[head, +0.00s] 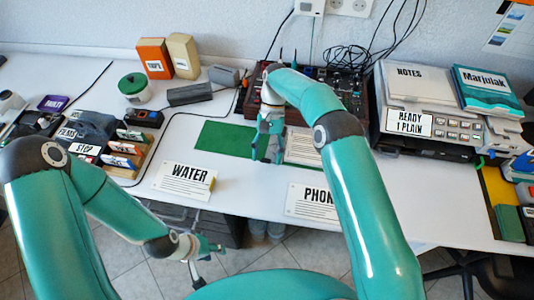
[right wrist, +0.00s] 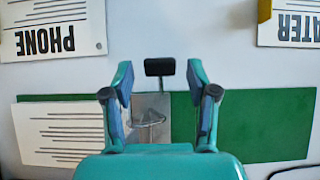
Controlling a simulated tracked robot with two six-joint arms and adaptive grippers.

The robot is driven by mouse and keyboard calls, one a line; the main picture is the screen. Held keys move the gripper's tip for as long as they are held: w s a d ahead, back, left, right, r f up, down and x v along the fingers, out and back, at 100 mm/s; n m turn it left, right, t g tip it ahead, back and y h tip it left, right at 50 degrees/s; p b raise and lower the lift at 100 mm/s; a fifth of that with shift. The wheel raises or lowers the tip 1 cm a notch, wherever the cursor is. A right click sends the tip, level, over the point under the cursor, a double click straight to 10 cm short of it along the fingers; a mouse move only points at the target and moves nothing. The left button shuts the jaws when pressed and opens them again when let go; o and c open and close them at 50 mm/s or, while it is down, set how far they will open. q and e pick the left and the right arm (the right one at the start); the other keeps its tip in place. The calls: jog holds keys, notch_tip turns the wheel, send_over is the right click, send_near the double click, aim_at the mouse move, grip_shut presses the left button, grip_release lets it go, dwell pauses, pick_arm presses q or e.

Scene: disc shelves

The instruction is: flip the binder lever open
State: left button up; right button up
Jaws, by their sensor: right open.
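A green binder (right wrist: 262,125) lies flat on the white desk; its green panel also shows in the head view (head: 222,138). White sheets (right wrist: 60,132) cover its other side. A grey metal plate with a wire ring (right wrist: 151,120) sits between them. The black-tipped binder lever (right wrist: 160,67) shows between and just beyond my right fingertips. My right gripper (right wrist: 160,88) is open over the mechanism, its fingers either side of the lever tip, with no contact that I can make out. In the head view it (head: 268,148) hides the mechanism. My left gripper (head: 207,250) hangs before the desk's front edge; its opening is unclear.
A WATER card (head: 185,181) and a PHONE card (head: 312,201) lie near the desk's front edge. A black device with knobs (head: 340,88) stands behind the binder, and a grey machine (head: 425,95) to the right. Card holders (head: 125,150) stand at left.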

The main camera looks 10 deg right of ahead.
notch_tip(320, 180, up, 10)
dwell(0.6)
